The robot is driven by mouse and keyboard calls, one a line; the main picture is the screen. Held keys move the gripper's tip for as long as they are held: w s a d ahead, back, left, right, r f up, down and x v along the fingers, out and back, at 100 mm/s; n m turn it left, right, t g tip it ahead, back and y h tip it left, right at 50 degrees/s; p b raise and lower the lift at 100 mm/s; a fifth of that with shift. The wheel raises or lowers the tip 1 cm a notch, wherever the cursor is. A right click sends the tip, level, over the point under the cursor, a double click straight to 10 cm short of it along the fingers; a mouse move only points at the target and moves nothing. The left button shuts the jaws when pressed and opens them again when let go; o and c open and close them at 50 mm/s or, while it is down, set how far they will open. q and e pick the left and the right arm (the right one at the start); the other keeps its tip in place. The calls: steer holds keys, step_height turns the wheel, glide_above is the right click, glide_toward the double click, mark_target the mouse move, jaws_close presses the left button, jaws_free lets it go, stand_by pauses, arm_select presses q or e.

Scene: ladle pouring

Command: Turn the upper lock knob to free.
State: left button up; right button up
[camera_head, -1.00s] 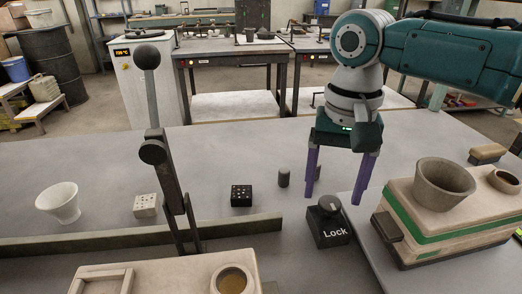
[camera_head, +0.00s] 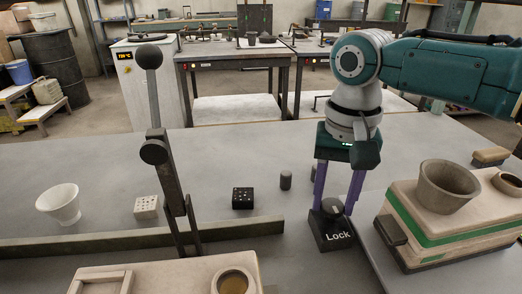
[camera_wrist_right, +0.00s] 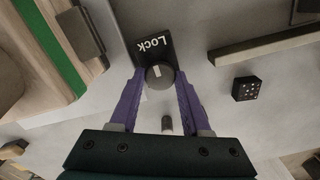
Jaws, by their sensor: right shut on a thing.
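The lock knob (camera_head: 332,206) is a dark round knob on top of a black box (camera_head: 334,236) marked "Lock". In the right wrist view the knob (camera_wrist_right: 160,76) shows a pale pointer mark running roughly up and down the picture. My right gripper (camera_head: 335,208) points down with its purple fingers on either side of the knob. In the right wrist view the fingertips (camera_wrist_right: 159,78) are shut on the knob's sides. Only one box with the word Lock shows. My left gripper is not in view.
A cream mould block with a green stripe (camera_head: 440,222) and a grey cup (camera_head: 448,187) stands just right of the lock. A small dark cylinder (camera_head: 285,180) and a black dotted block (camera_head: 243,198) lie left of it. A tall dark lever (camera_head: 165,165) rises farther left.

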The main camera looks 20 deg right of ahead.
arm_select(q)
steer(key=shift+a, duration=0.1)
arm_select(e)
jaws_close()
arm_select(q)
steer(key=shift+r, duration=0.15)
arm_select(e)
steer(key=n+p, duration=0.2)
steer(key=n, duration=0.1)
steer(key=shift+r+p, duration=0.15)
steer(key=shift+p, duration=0.15)
steer(key=n+p, duration=0.1)
steer(key=n, duration=0.3)
steer(key=n+p, duration=0.1)
steer(key=n, duration=0.4)
steer(key=shift+n, duration=0.3)
steer(key=n, duration=0.3)
steer(key=shift+n, duration=0.4)
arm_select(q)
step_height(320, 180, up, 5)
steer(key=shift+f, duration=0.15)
arm_select(e)
steer(key=shift+n, duration=0.9)
